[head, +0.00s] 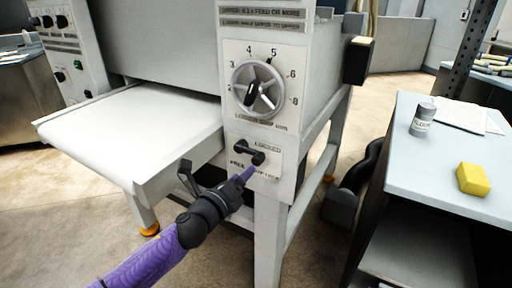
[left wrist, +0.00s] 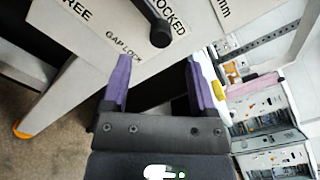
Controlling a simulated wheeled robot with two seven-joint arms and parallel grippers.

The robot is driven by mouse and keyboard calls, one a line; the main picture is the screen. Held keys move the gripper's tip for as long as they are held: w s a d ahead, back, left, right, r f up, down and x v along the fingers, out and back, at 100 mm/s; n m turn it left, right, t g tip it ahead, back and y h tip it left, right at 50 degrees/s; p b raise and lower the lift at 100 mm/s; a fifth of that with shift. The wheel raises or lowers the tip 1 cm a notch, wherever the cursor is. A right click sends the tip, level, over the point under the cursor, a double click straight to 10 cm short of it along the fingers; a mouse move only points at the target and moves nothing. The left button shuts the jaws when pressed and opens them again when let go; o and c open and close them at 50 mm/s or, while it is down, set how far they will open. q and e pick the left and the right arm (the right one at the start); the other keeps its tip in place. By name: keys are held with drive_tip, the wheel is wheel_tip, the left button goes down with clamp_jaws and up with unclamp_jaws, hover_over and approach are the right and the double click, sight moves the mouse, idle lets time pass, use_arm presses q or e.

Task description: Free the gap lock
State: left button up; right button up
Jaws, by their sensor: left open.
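The gap lock (head: 241,147) is a short black lever with a round knob on a white plate at the front of the sheeter. The lever points right and slightly down, its knob on the side of the LOCKED label; FREE is printed to the lower left. In the left wrist view the lever's knob (left wrist: 160,34) is ahead of the fingertips, beside LOCKED. My left gripper (head: 249,172) is just below the knob, its purple fingers apart and empty; it also shows in the left wrist view (left wrist: 157,70). No contact with the lever is visible. My right gripper is not in view.
A numbered gap dial (head: 258,89) with a silver handwheel sits above the lock. A white belt table (head: 130,125) extends left, with a dark bracket (head: 187,177) near my arm. On the right, a side table (head: 440,165) holds a grey canister (head: 423,119) and a yellow block (head: 473,179).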

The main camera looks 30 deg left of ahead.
sight(255, 162)
use_arm(q)
drive_tip(key=w+b, duration=0.2)
drive_tip(key=w, duration=0.6)
drive_tip(key=shift+w+a+f, duration=0.1)
drive_tip(key=shift+w+a, duration=0.05)
drive_tip(key=shift+w, duration=0.35)
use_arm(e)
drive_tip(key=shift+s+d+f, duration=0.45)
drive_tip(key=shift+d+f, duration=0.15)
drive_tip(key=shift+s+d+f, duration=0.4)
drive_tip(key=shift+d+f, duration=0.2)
use_arm(q)
drive_tip(key=c, duration=0.3)
drive_tip(key=shift+a, duration=0.1)
clamp_jaws()
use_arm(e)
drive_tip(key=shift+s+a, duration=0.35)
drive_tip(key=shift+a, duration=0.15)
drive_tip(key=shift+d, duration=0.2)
